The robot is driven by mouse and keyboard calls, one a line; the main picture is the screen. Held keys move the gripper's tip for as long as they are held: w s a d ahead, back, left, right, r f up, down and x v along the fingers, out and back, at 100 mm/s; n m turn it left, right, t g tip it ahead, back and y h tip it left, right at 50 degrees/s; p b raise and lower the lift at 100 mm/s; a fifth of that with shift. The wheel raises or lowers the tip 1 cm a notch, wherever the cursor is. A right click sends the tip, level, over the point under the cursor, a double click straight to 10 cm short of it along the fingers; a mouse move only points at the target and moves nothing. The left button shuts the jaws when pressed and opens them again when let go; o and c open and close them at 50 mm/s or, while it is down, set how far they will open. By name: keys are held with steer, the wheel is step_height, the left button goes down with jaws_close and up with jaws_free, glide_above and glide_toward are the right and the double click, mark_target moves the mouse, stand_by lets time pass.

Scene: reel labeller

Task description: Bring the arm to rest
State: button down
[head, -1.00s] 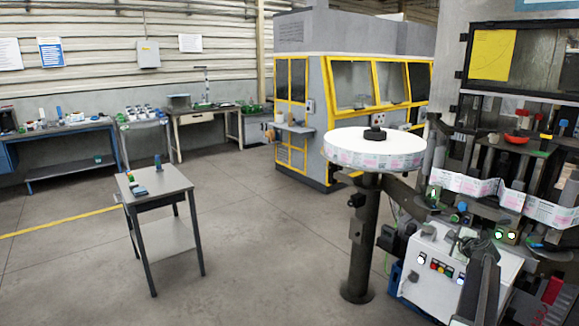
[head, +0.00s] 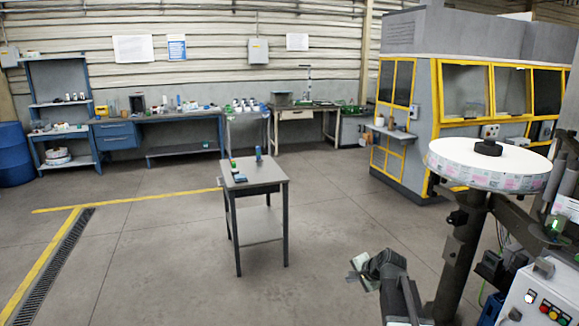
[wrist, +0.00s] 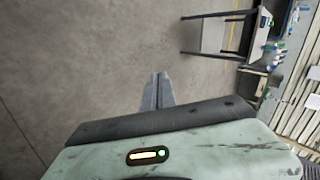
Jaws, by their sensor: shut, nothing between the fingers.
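My arm (head: 400,290) reaches up from the bottom of the head view, right of centre, over bare floor. My gripper (head: 356,270) is at its end, small in the head view. In the wrist view my gripper (wrist: 157,78) has its two grey fingers together, with nothing between them. It touches nothing that I can see. The wrist view also shows a small table sideways at the top right (wrist: 203,36).
The labeller's white reel (head: 488,165) on its dark post (head: 455,260) stands close right of my arm. A small grey table (head: 255,185) stands ahead on open floor. A grey and yellow machine (head: 425,130) is farther back. The floor left of my arm is clear.

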steer(key=s+a+f+n+g, duration=0.35)
steer(key=s+a+n, duration=0.25)
steer(key=s+a, duration=0.45)
steer(key=s+d+f+n+g+h, duration=0.1)
steer(key=s+d+n+g, duration=0.1)
steer(key=s, duration=0.4)
steer(key=s+d+f+n+g+h, duration=0.1)
steer(key=s+d+n+g+h, duration=0.1)
steer(key=s, duration=0.5)
steer(key=shift+d+f+n, duration=0.25)
steer(key=shift+d+n, duration=0.2)
steer(key=shift+n, duration=0.45)
steer(key=shift+w, duration=0.1)
